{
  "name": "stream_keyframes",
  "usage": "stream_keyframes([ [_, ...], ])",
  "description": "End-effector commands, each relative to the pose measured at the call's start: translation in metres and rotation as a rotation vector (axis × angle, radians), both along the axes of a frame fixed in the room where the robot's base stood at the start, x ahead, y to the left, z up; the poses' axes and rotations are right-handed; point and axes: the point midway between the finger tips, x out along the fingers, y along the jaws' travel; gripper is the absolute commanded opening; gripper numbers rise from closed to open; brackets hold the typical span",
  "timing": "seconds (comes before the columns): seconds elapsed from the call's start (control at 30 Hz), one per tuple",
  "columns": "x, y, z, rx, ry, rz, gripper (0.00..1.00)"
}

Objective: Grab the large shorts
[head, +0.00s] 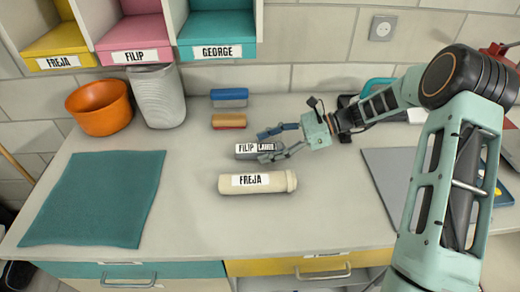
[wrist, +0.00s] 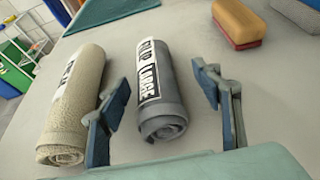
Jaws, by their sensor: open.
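A grey rolled cloth (head: 246,156) lies on the worktop with a label reading "FILIP LARGE". In the wrist view the grey roll (wrist: 180,90) lies between the two blue finger pads. A cream roll (head: 272,182) labelled "FREJA" lies in front of it, and the wrist view shows this cream roll (wrist: 78,95) just left of the left finger. My gripper (head: 267,145) is open, with a finger on either side of the grey roll's right end. In the wrist view my gripper (wrist: 160,76) shows gaps beside the grey roll. Neither roll's clothing type can be told.
Two brushes, one blue (head: 229,97) and one orange-red (head: 229,121), lie behind the grey roll. A teal cloth (head: 95,200) lies at left, near an orange bowl (head: 100,110) and a ribbed bin (head: 158,97). Labelled cubbies (head: 140,33) hang above. The front middle worktop is clear.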

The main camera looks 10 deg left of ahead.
Motion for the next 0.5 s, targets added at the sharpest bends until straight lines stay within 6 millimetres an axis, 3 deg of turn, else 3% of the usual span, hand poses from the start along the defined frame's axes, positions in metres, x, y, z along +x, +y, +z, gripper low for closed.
stream_keyframes([
  [0.3,-0.015,0.042,-0.005,0.000,0.000,0.002,0.59],
  [0.5,-0.016,0.048,-0.009,-0.001,-0.001,0.001,0.59],
])
